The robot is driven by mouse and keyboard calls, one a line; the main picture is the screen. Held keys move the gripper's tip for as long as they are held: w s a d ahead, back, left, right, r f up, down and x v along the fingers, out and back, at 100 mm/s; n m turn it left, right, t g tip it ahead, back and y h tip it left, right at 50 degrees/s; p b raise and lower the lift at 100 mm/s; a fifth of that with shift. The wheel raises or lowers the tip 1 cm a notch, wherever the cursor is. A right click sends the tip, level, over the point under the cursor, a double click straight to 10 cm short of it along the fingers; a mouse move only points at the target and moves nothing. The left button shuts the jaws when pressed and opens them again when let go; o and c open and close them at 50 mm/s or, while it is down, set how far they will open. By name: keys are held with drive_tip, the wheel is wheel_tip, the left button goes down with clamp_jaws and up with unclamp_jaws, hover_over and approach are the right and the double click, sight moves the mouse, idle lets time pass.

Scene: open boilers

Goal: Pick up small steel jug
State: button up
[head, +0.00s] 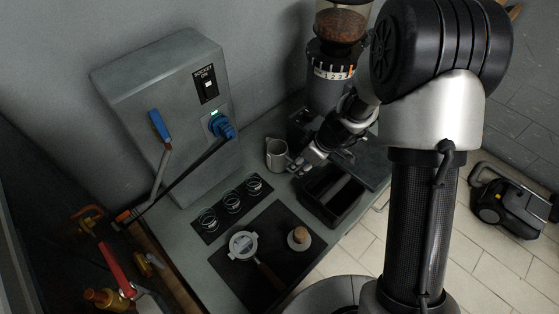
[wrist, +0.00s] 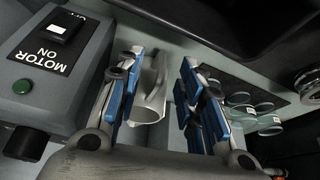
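The small steel jug (head: 277,153) stands upright on the counter near the wall, left of my gripper (head: 298,167) in the head view. In the wrist view the jug (wrist: 152,92) shows between the two blue-padded fingers of my gripper (wrist: 163,78). It is close to the left finger, and a gap shows between it and the right finger. The fingers are apart, so the gripper is open. I cannot tell whether the left pad touches the jug. The left finger hides part of its side.
A black knock box (head: 331,196) sits right of the jug. Several small glasses (head: 231,200), a portafilter (head: 243,244) and a tamper (head: 299,238) rest on dark mats in front.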

sight(282, 160)
drive_tip(key=b+x, duration=0.1)
drive_tip(key=x, duration=0.4)
drive_tip(key=shift+w+a+f, duration=0.1)
drive_tip(key=shift+a+f, duration=0.05)
drive_tip(key=shift+a, duration=0.1)
drive_tip(key=shift+c, duration=0.2)
clamp_jaws()
idle(0.3)
